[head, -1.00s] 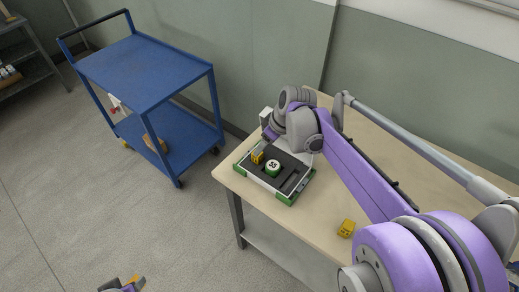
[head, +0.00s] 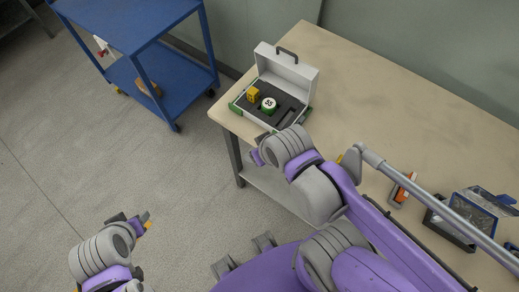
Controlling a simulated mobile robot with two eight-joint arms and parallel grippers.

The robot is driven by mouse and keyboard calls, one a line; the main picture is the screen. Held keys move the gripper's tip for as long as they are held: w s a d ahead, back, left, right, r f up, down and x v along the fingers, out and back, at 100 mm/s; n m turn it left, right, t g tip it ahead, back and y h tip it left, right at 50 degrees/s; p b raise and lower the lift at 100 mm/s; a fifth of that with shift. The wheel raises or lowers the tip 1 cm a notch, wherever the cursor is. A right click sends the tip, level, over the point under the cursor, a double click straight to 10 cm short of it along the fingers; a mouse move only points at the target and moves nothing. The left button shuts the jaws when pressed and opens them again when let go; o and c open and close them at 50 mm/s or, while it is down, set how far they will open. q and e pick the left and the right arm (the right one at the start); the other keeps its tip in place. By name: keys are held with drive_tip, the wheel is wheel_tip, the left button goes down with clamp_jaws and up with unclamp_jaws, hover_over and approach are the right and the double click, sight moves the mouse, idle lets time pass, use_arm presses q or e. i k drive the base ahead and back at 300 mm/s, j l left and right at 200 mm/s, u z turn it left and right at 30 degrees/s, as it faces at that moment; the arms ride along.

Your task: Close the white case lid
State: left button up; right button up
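The white case (head: 258,118) sits at the left end of the table. Its white lid (head: 287,72) stands open along the back side, with a dark handle on top. In its dark insert are a yellow block (head: 253,95) and a green and white round piece (head: 269,104) marked 55. My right gripper (head: 256,157) is in front of the case, apart from the lid; its fingers are too hidden to tell open from shut. My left gripper (head: 147,220) is low at the left over the floor, far from the case; its finger gap is unclear.
Green edging (head: 237,108) shows beside the case. An orange and white item (head: 402,190) and a dark open box (head: 447,222) lie at the table's right. A blue cart (head: 140,30) stands at the left. The table (head: 385,100) behind my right arm is clear.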

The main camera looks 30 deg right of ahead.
sight(281, 68)
drive_tip(key=z, duration=1.35)
